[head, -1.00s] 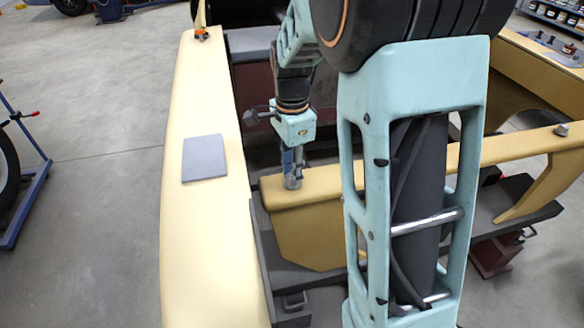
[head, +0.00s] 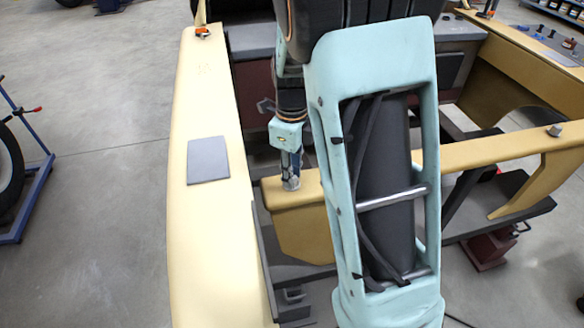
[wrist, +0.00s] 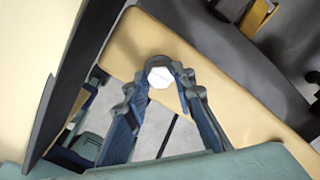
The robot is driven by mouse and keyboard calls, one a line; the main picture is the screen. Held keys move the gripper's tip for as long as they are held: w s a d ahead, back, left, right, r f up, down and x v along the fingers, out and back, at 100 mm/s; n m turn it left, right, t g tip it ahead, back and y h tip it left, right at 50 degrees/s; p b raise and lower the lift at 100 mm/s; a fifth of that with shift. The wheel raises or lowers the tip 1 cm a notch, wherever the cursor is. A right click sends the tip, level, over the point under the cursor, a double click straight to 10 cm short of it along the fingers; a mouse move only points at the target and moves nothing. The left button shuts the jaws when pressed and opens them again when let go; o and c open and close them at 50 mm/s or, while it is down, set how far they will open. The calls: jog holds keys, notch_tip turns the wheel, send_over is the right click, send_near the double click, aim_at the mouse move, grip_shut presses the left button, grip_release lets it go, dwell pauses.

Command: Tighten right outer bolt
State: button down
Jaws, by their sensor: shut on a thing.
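A pale hexagonal bolt head (wrist: 160,77) sits on a yellow crossbar (wrist: 205,75), near its end, in the wrist view. My gripper (wrist: 160,75) is shut on it, with a finger on either side of the head. In the head view my gripper (head: 291,183) points down onto the left end of the yellow crossbar (head: 480,151). The bolt head is largely hidden by the fingers there. A second bolt (head: 555,130) stands on the right end of the same crossbar, apart from my gripper.
A long yellow side panel (head: 212,240) with a grey plate (head: 208,160) runs close to the left of my gripper. A blue stand (head: 35,190) with a wheel is at far left. My arm covers the middle of the crossbar.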

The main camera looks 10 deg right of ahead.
jog(key=shift+w+r+m+p, duration=0.25)
jog(key=shift+m+p, duration=0.1)
jog(key=shift+m, duration=0.25)
jog(key=c, duration=2)
grip_release()
jog(key=shift+f, duration=0.1)
jog(key=o, duration=0.4)
jog(key=shift+s, duration=0.15)
jog(key=shift+f, duration=0.1)
notch_tip(320, 180, up, 12)
